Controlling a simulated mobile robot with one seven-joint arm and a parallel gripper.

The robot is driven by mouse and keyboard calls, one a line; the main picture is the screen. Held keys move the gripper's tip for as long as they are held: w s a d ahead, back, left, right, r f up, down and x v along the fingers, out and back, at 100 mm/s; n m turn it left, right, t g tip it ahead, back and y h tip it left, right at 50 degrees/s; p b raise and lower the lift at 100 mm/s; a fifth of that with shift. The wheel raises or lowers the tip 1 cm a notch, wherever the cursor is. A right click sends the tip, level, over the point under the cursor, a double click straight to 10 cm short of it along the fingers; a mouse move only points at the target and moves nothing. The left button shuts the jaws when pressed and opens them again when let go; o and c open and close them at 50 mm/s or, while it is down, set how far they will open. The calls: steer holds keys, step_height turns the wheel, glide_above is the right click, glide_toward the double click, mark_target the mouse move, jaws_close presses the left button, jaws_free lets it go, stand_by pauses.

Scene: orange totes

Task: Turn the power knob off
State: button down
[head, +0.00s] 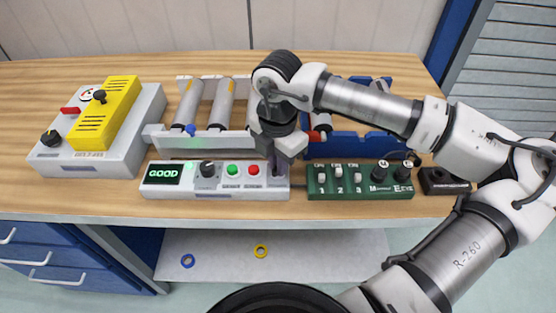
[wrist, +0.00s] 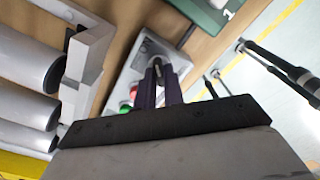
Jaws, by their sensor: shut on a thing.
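A white control panel (head: 215,190) lies near the table's front edge. It has a green GOOD display (head: 163,174), a dark round knob (head: 207,168), a green button (head: 232,170) and a red button (head: 252,169). My gripper (head: 276,172) points down at the panel's right end, right of the red button. In the wrist view my gripper (wrist: 158,70) is shut on a small knob there, mostly hidden between the dark fingers. The panel (wrist: 125,75) also shows there. I cannot read which knob is marked power.
A green switch box (head: 358,181) stands close on the right, with a small black box (head: 443,181) beyond it. A grey unit with a yellow box (head: 104,117) stands left. A grey roller rack (head: 215,142) and a blue rack (head: 350,142) are behind the panel.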

steer(key=shift+f+n+b, duration=0.2)
steer(key=shift+n+b, duration=0.3)
steer(key=shift+b, duration=0.5)
steer(key=n+b, duration=0.2)
steer(key=b, duration=0.1)
steer(key=shift+f, duration=0.1)
steer(key=n+b, duration=0.5)
steer(key=n, duration=0.1)
steer(key=shift+n+b, duration=0.3)
steer(key=n, duration=0.1)
steer(key=n+b, duration=0.1)
steer(key=n, duration=0.1)
steer(key=n+b, duration=0.1)
steer(key=shift+r+n, duration=0.25)
steer(key=shift+n, duration=0.05)
steer(key=shift+r+n+b, duration=0.1)
steer(key=shift+n+b, duration=0.5)
steer(key=shift+n, duration=1.2)
steer(key=c, duration=1.5)
jaws_free()
